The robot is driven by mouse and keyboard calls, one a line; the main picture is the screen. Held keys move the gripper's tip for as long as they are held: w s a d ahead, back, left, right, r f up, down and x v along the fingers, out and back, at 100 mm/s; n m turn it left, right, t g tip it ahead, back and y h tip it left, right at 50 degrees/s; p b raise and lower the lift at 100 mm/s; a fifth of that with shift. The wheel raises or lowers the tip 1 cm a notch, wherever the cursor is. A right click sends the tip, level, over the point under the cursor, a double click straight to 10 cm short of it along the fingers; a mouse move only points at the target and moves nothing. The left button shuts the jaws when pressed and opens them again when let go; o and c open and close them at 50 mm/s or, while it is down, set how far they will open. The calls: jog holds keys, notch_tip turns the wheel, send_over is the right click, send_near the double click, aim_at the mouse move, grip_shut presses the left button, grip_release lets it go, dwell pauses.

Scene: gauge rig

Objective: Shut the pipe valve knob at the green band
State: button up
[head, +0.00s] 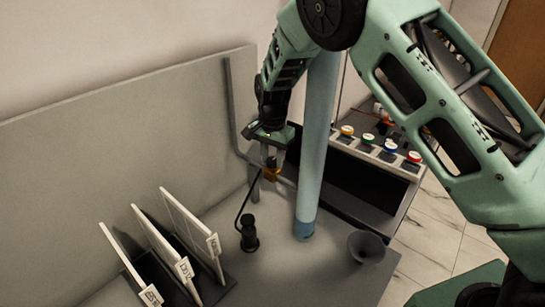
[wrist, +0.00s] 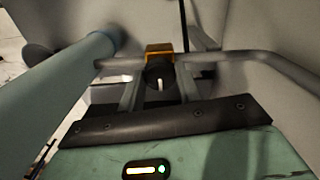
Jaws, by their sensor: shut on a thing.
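The valve knob (wrist: 158,77) is dark and round with a pale upright mark in the wrist view. It sits in front of an orange valve body (wrist: 159,51) on a grey pipe (wrist: 225,57). The orange body also shows in the head view (head: 271,174), low on the grey pipe against the back panel. My gripper (wrist: 159,88) is shut on the knob, with one finger on each side. In the head view my gripper (head: 271,160) hides the knob. I cannot make out a green band at the valve.
A thick blue-green post (head: 314,150) stands close to the right of my gripper. A black stand with a bent rod (head: 249,234) and a dark funnel (head: 366,246) are in front. White panels (head: 193,232) stand at left. A box with coloured buttons (head: 389,147) is at right.

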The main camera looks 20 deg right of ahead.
aim_at(273, 159)
jog(key=shift+w+r, duration=0.1)
dwell(0.3)
jog(key=o, duration=1)
notch_tip(273, 159, up, 17)
jog(key=b, duration=0.4)
jog(key=shift+r, duration=0.2)
